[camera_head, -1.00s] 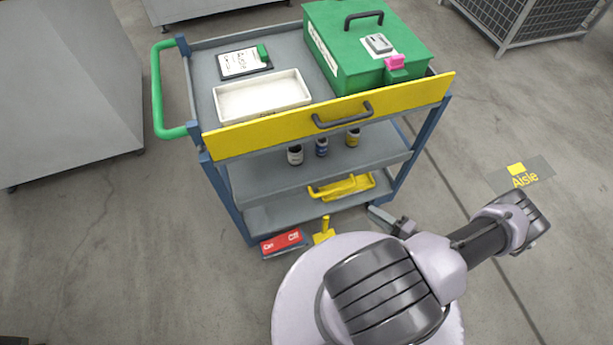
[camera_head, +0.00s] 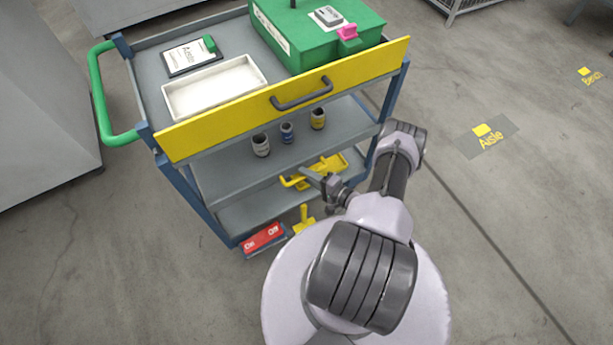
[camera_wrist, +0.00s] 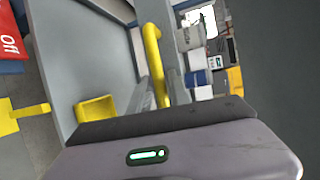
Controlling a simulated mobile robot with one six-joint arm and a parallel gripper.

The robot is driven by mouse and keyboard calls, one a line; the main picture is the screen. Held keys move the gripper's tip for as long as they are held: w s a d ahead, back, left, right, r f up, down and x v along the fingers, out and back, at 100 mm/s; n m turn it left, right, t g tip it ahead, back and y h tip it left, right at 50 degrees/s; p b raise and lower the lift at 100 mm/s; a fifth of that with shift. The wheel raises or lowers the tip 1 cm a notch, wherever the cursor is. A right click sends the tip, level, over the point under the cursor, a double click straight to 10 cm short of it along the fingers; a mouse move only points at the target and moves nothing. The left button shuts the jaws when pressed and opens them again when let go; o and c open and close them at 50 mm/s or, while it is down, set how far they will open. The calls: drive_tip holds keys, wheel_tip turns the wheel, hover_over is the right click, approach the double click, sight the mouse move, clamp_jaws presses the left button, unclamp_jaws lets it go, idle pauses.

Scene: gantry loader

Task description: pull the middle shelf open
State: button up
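The blue-grey cart's middle shelf (camera_head: 235,178) sits under the top tray and appears pushed in. A yellow bar handle (camera_head: 290,182) shows just below its front edge in the head view; it also shows in the wrist view (camera_wrist: 153,60). My gripper (camera_head: 318,178) is in front of the cart, close to the handle's right end. In the wrist view the handle runs down toward the dark gripper body.
Several small jars (camera_head: 287,132) stand on the middle shelf. A yellow panel with a dark handle (camera_head: 302,93) fronts the top. A yellow bin (camera_head: 330,166) is lower down. A red box (camera_head: 264,238) and yellow object (camera_head: 304,218) lie in front.

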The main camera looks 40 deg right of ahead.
clamp_jaws()
idle(1.5)
